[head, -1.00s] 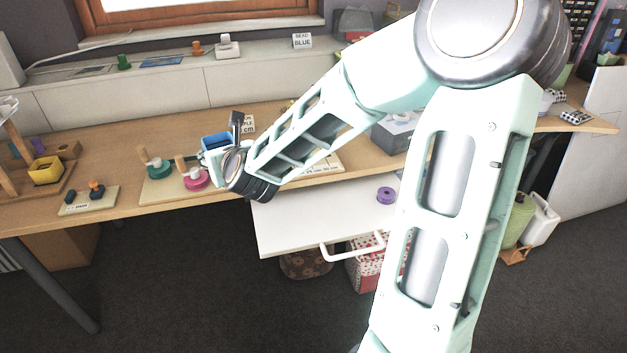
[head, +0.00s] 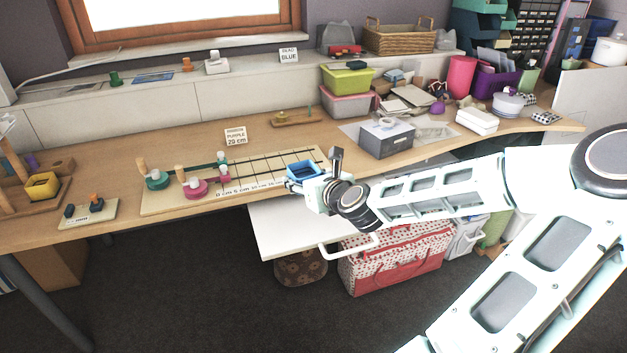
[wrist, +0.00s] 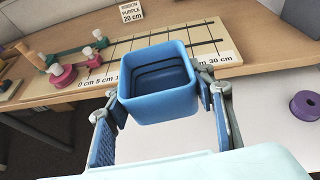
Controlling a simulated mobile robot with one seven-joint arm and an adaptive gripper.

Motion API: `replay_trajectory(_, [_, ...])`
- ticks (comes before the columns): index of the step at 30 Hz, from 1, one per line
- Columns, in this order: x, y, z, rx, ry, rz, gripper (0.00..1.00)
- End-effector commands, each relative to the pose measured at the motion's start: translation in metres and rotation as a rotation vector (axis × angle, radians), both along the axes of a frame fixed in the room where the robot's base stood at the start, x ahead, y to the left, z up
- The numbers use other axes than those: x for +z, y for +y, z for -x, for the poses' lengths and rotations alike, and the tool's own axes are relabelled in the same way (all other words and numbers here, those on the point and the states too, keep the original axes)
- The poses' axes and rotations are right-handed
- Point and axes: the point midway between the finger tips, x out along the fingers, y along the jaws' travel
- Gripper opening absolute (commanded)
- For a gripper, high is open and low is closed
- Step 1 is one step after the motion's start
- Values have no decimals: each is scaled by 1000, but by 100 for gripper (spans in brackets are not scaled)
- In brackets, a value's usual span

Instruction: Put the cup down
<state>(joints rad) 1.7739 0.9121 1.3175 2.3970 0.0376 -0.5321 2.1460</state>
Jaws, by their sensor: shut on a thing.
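The cup is blue, square and open-topped (head: 301,171). In the wrist view the cup (wrist: 160,106) is upright, its inside looks empty, and it sits between the two fingers. My gripper (wrist: 163,98) is shut on it. In the head view my gripper (head: 318,183) holds the cup near the right end of the measuring board (head: 262,172), above the pulled-out white drawer's left part. I cannot tell the height of the cup above the surfaces. The far side of the drawer is partly hidden by my arm.
Pink (head: 194,188) and green (head: 157,181) ribbon spools stand at the board's left. A ribbon sign (head: 235,136) stands behind it. A purple roll (wrist: 306,107) lies on the white drawer (head: 290,235). A grey box (head: 387,140) stands to the right.

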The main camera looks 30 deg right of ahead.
Motion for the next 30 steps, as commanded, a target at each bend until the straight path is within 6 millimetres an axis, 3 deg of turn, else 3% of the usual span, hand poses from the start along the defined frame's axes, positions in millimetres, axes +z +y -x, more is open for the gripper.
replay_trajectory(1, [-1,-20,12,-21,-3,-5,32])
replay_trajectory(3, [-3,-42,28,-36,-3,-4,32])
replay_trajectory(9, [-5,-94,75,-78,-1,-1,32])
replay_trajectory(16, [-3,-124,109,-108,0,1,32])
replay_trajectory(20, [-6,-126,111,-109,1,1,32])
replay_trajectory(30, [-34,-100,62,-104,3,4,32])
